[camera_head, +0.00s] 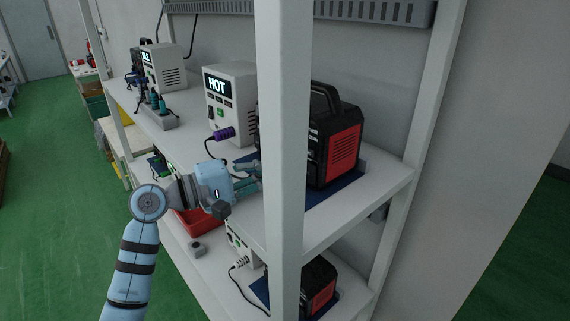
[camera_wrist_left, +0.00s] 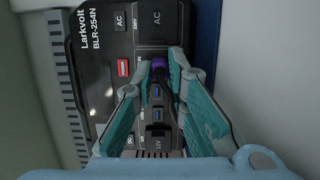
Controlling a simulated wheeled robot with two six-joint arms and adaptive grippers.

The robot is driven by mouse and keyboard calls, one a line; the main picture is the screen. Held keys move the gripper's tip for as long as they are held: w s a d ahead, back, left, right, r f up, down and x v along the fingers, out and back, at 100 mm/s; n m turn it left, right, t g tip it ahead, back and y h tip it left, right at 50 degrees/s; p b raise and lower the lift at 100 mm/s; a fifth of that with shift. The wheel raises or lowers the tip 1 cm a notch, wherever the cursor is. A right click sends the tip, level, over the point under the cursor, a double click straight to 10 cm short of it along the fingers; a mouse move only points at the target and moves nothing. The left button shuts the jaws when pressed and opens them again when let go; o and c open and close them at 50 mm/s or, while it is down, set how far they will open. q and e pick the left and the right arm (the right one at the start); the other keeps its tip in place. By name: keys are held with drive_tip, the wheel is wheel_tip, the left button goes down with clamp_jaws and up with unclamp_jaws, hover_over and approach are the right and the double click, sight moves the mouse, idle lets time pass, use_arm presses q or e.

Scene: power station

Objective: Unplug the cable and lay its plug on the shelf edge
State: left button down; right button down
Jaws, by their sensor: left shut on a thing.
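A black power station (camera_head: 343,150) with a red side and a top handle stands on the upper shelf; its front face is mostly behind the white post. In the left wrist view its panel (camera_wrist_left: 97,85) reads "Larkvolt BLR-254N". A purple plug with a dark cable (camera_wrist_left: 160,66) is at a socket on this panel; I cannot tell whether it is fully seated. My left gripper (camera_wrist_left: 157,80) is shut on the plug, one finger on each side. In the head view the left gripper (camera_head: 252,178) is partly hidden by the post. The shelf edge (camera_head: 345,222) shows at the front right.
A white post (camera_head: 285,160) stands close to the left gripper. A white "HOT" box (camera_head: 231,100) with another purple plug (camera_head: 222,134) stands further left. A second power station (camera_head: 318,285) and a red bin (camera_head: 195,222) are on the lower shelf. The right end of the upper shelf is bare.

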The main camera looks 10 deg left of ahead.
use_arm(q)
drive_tip(key=shift+s+a+r, duration=0.1)
drive_tip(key=shift+s+a, duration=1.2)
drive_tip(key=shift+s, duration=0.3)
drive_tip(key=shift+v, duration=1.05)
drive_tip(key=shift+s+a, duration=0.25)
drive_tip(key=shift+s, duration=0.2)
drive_tip(key=shift+s+a, duration=0.2)
drive_tip(key=shift+s, duration=0.3)
drive_tip(key=shift+s+a, duration=0.2)
drive_tip(key=shift+s, duration=0.05)
drive_tip(key=shift+f+b, duration=0.9)
drive_tip(key=shift+f, duration=0.1)
